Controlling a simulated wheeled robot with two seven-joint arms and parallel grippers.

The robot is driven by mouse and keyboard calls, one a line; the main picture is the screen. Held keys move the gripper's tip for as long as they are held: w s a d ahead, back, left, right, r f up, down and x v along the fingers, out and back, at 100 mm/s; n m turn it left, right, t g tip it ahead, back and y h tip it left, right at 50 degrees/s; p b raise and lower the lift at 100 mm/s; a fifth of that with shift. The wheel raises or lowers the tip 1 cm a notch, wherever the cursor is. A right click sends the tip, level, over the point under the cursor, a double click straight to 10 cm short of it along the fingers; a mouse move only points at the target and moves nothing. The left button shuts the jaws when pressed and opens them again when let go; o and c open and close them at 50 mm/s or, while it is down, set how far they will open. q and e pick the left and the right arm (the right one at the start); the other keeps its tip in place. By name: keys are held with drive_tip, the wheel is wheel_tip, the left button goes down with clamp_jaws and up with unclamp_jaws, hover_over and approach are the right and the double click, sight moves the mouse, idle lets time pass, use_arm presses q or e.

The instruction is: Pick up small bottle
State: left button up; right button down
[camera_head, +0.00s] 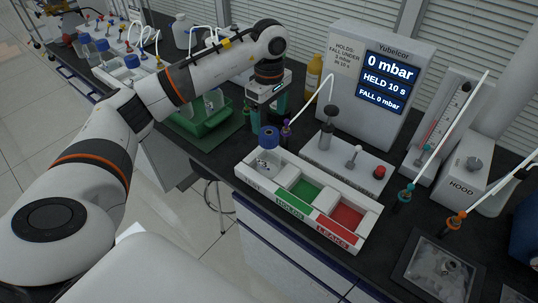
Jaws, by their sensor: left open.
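A small clear bottle with a blue cap (268,138) stands at the left compartment of the white sorting tray (245,174). Another small bottle (215,98) shows in the green crate (212,124), partly hidden by my left arm. My left gripper (266,112) points down beyond the blue-capped bottle, beside the green crate's right end. Its jaws are open; what lies between the fingers is hard to make out. My right gripper is not in view.
The white tray also has green and red compartments. Behind it stand a white block with a valve and red knob (379,172), a pressure display (387,78) and a yellow bottle (314,72). A grey tray (410,262) lies at lower right. Thin white tubes rise over the bench.

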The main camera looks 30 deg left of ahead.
sight(269, 128)
use_arm(q)
wheel_tip(269, 128, down, 3)
drive_tip(key=shift+f+p, duration=0.2)
drive_tip(key=shift+p, duration=0.2)
drive_tip(key=shift+f+p, duration=0.45)
drive_tip(key=shift+f, duration=0.15)
wheel_tip(269, 128, down, 4)
drive_tip(key=shift+r+p, duration=0.2)
drive_tip(key=shift+p, duration=0.6)
drive_tip(key=shift+f, duration=0.35)
drive_tip(key=c, duration=1.5)
